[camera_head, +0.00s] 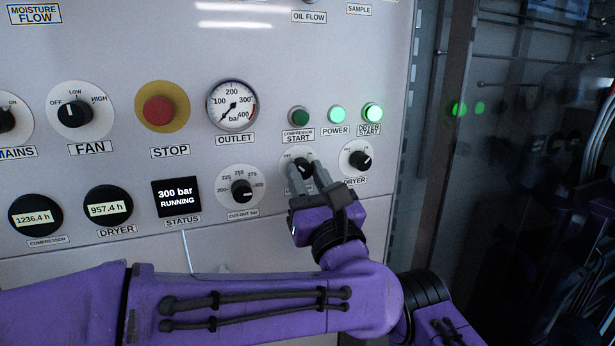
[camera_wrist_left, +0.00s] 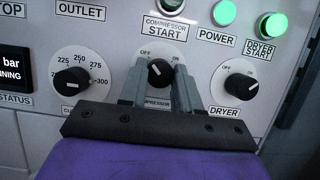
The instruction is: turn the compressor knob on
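The compressor knob (camera_wrist_left: 160,73) is a black dial on a round white plate marked OFF and ON. Its white mark points up and left, toward OFF. It also shows in the head view (camera_head: 303,168), partly hidden by my fingers. My left gripper (camera_head: 309,171) is at this knob, with one grey finger on each side of it. In the wrist view my left gripper (camera_wrist_left: 161,75) is open around the knob; whether the fingers touch it is unclear. My right gripper is not in view.
The dryer knob (camera_head: 361,159) is close on the right and the cut-out knob (camera_head: 241,190) on the left. A compressor start light (camera_head: 299,117) above looks dim green; the power light (camera_head: 336,115) glows. The status display (camera_head: 177,196) reads 300 bar, RUNNING.

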